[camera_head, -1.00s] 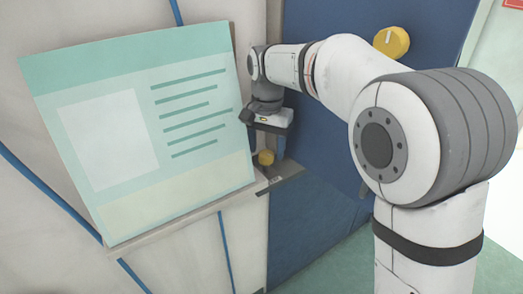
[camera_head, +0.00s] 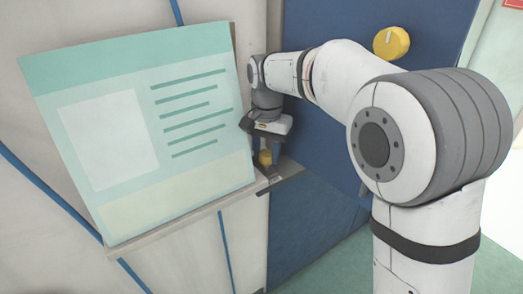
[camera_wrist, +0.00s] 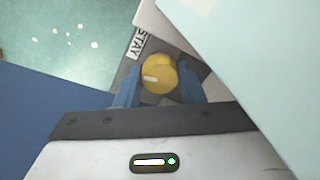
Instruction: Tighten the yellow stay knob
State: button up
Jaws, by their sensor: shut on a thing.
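The yellow stay knob (camera_wrist: 159,74) has a pale pointer mark on top and sits on a grey bracket beside a label reading STAY (camera_wrist: 135,43). In the head view the knob (camera_head: 265,158) is at the lower right corner of the sloping board. My gripper (camera_wrist: 158,92) is over it, with one blue finger on each side, shut on the knob. In the head view my gripper (camera_head: 265,155) points down from above, and its wrist body stands just over the knob. The knob's underside is hidden.
A pale green board (camera_head: 140,130) with printed lines stands close on the left of my gripper. A larger yellow knob (camera_head: 391,42) is on the blue panel (camera_head: 320,170) at the upper right. Green floor (camera_head: 340,265) shows below.

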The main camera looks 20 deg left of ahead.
aim_at(266, 153)
jog(key=shift+m+p, duration=0.45)
jog(key=shift+m, duration=1.15)
jog(key=o, duration=1)
jog(key=shift+r, duration=0.1)
notch_tip(266, 153, up, 8)
jog(key=shift+f, duration=0.15)
